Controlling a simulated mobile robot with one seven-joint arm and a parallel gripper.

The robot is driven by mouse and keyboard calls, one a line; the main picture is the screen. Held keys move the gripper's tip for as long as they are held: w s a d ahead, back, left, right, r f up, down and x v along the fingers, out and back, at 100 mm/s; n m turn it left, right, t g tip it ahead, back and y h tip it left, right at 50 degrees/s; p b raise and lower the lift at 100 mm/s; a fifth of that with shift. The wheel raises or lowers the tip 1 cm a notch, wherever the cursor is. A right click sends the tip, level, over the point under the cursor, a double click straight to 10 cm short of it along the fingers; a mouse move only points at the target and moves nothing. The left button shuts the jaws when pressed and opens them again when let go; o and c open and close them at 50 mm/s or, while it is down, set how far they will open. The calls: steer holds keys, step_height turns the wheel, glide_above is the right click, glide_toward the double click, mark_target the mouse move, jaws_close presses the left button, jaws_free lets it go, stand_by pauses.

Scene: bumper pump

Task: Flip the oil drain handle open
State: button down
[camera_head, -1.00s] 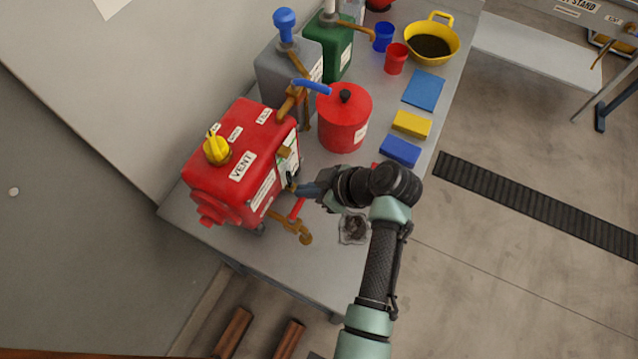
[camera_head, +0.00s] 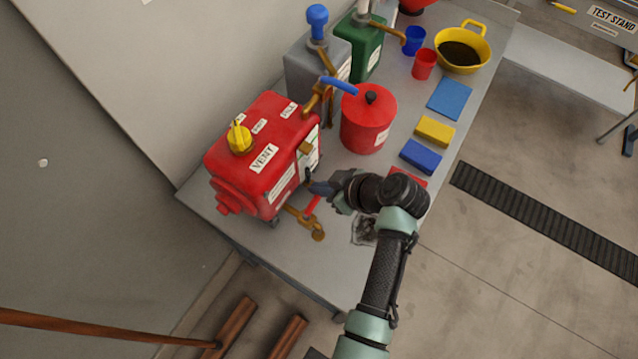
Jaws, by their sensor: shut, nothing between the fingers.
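The red tank (camera_head: 238,166) marked VENT stands on the near-left end of the bench. A brass drain valve (camera_head: 303,219) sticks out low from its right face, with a short red handle (camera_head: 312,205) standing up at an angle. My gripper (camera_head: 312,186) is shut and empty, with its fingertips by the tank's right face, just above the red handle. I cannot tell whether the fingertips touch the handle or a small dark part on the tank face. Part of the handle's near end is close to my gripper and hard to make out.
A brass tap with a blue lever (camera_head: 338,86) sits behind the tank. A red can (camera_head: 368,122), grey and green containers, cups, a yellow oil pan (camera_head: 461,56) and coloured blocks stand along the bench. A crumpled rag (camera_head: 363,229) lies below my wrist. The bench (camera_head: 292,255) is bare in front.

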steer(key=shift+s+d+m+t, duration=0.15)
steer(key=shift+m+t, duration=0.15)
steer(key=shift+m, duration=0.2)
steer(key=s+d+m+t+h+p, duration=0.1)
steer(key=s+m+t+h+p, duration=0.1)
steer(key=s+m+h+p, duration=0.4)
steer(key=shift+s+d+m+t+p, duration=0.35)
steer(key=shift+m+p, duration=0.55)
steer(key=shift+m, duration=0.7)
steer(key=shift+s+a, duration=0.1)
steer(key=shift+a, duration=0.05)
steer(key=shift+s+a+f, duration=0.1)
steer(key=shift+s+f, duration=0.05)
steer(key=shift+s, duration=0.05)
